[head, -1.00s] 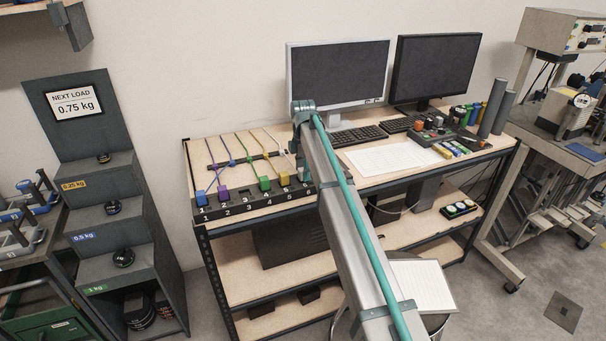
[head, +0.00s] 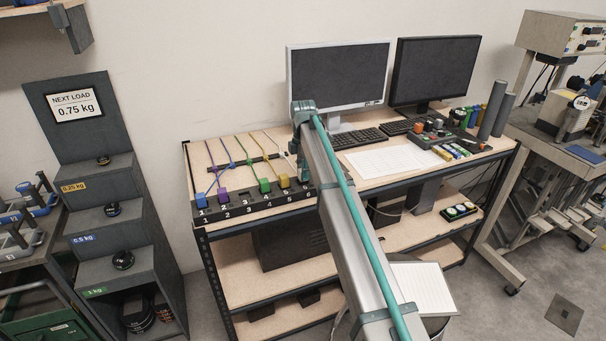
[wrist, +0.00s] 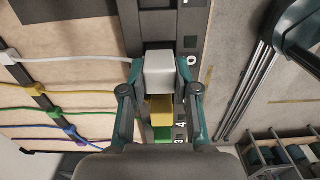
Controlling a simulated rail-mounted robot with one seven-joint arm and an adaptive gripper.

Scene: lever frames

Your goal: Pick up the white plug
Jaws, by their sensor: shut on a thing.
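The white plug (wrist: 159,72) is a pale block with a white cable (wrist: 75,59) running off to the left in the wrist view. My gripper (wrist: 160,90) is shut on it, one finger on each side. The plug is over the dark numbered socket strip (wrist: 160,22), in line with a yellow plug (wrist: 160,109) and a green plug (wrist: 163,134). I cannot tell whether it is seated in the strip or lifted. In the head view my arm hides the white plug and most of the gripper.
In the head view, blue (head: 201,201), purple (head: 222,195), green (head: 264,186) and yellow (head: 284,182) plugs stand along the strip's left part.

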